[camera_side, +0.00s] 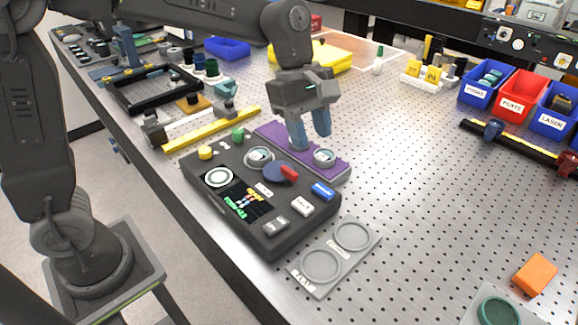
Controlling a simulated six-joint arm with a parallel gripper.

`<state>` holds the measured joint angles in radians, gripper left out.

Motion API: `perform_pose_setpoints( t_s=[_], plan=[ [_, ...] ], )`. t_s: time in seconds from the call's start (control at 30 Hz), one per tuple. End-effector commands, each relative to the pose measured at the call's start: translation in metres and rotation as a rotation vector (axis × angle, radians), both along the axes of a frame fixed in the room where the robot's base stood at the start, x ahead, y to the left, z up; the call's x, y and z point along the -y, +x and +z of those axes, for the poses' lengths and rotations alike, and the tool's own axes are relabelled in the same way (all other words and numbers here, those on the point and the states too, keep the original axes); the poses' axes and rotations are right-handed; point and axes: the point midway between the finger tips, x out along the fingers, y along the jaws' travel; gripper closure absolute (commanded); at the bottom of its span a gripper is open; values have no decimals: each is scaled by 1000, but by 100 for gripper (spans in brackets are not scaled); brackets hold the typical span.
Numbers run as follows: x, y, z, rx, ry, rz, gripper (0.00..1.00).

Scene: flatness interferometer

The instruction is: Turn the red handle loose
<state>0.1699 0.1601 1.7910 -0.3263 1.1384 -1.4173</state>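The red handle (289,174) sits on a round blue-grey base on the top of a black instrument panel (285,240). My gripper (311,142) is above the purple strip (268,133) behind the panel, pointing down. Its two blue fingers are apart, with nothing visible between them. The gripper is up and behind the red handle, apart from it in the picture. One fingertip appears close to a round silver part (324,157) on the strip; I cannot tell whether they touch.
The panel also carries a blue block (322,190), a yellow knob (205,152), a green knob (237,135) and white buttons. A grey plate with two round recesses (336,258) lies in front right. A yellow bar (212,130) lies behind left.

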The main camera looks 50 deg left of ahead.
Motion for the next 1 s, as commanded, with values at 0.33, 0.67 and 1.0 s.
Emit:
perform_pose_setpoints(
  t_s=[0.33, 0.67, 1.0],
  plan=[
    [-53, 3, 17, -49, 300, 188, 61],
    [-53, 2, -33, -54, 303, 189, 61],
    [-53, 2, -98, -53, 301, 188, 61]
  ],
)
